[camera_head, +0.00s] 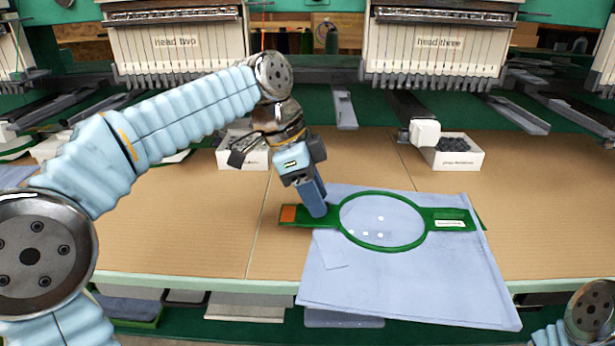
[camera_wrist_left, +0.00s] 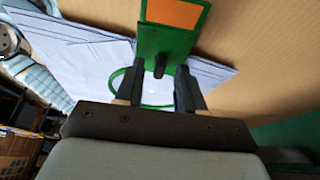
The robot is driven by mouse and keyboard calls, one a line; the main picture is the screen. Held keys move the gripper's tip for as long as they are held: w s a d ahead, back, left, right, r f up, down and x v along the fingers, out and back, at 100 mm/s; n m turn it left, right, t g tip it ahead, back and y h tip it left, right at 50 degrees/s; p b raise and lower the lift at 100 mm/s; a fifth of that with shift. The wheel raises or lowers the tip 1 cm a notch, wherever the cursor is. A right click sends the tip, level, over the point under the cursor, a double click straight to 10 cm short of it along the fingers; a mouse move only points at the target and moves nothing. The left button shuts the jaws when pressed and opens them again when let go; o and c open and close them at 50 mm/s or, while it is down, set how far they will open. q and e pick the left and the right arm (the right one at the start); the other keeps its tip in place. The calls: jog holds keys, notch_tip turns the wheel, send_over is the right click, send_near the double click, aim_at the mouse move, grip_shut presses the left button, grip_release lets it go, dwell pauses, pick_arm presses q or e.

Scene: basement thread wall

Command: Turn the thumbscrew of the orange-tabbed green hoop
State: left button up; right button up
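The green hoop (camera_head: 345,238) lies on a blue-grey cloth (camera_head: 420,285) on the table, with cloth inside its ring. Its left arm ends in an orange tab (camera_head: 288,213), which also shows at the top of the left wrist view (camera_wrist_left: 175,13). The dark thumbscrew (camera_wrist_left: 159,64) stands on the green plate between tab and ring; my gripper hides it in the head view. My left gripper (camera_head: 317,212) points down at this spot. In the wrist view my left gripper (camera_wrist_left: 158,74) is open, one finger on each side of the thumbscrew, with gaps visible. My right gripper is out of view.
A white box of dark parts (camera_head: 460,160) and another white box (camera_head: 240,152) stand at the back of the brown table (camera_head: 190,225). Embroidery heads (camera_head: 435,45) hang above the back. The table is clear left of the hoop.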

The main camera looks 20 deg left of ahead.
pick_arm(q)
jog(key=v, duration=1.3)
jog(key=shift+a+r, duration=0.15)
